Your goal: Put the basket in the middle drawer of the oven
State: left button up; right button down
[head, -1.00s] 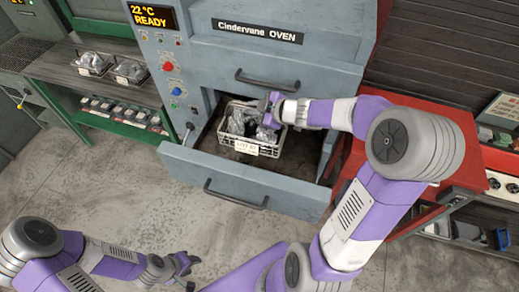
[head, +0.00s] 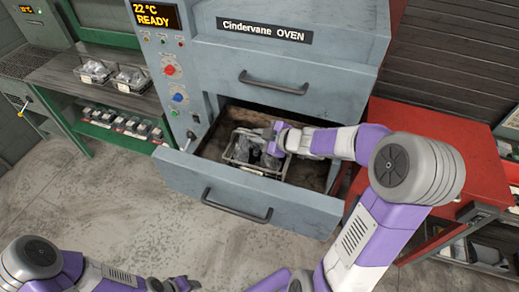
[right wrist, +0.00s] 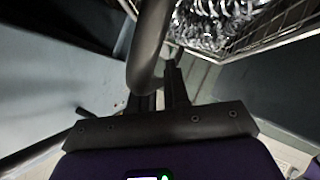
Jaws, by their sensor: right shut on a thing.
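The wire basket (head: 243,150), filled with grey metal coils, is inside the open oven drawer (head: 240,203), near its left side. The drawer's front hides the basket's lower part, so I cannot tell whether it touches the drawer floor. My right gripper (head: 278,131) reaches in from the right and is shut on the basket. In the right wrist view the gripper (right wrist: 165,98) is shut at a dark curved handle, with the wire basket (right wrist: 262,38) and its shiny coils beyond. My left gripper (head: 176,284) is at the bottom edge, its fingers unclear.
The drawer above (head: 275,85) is closed. The oven's control panel (head: 165,75) stands left of the open drawer. Two more baskets of coils (head: 115,75) sit on a green-framed bench at left. A red table (head: 440,150) stands close at right. The floor in front is clear.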

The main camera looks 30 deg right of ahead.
aim_at(259, 150)
jog(key=shift+f+b, duration=1.25)
jog(key=shift+f, duration=0.65)
jog(key=shift+r, duration=0.1)
jog(key=c, duration=1.1)
grip_release()
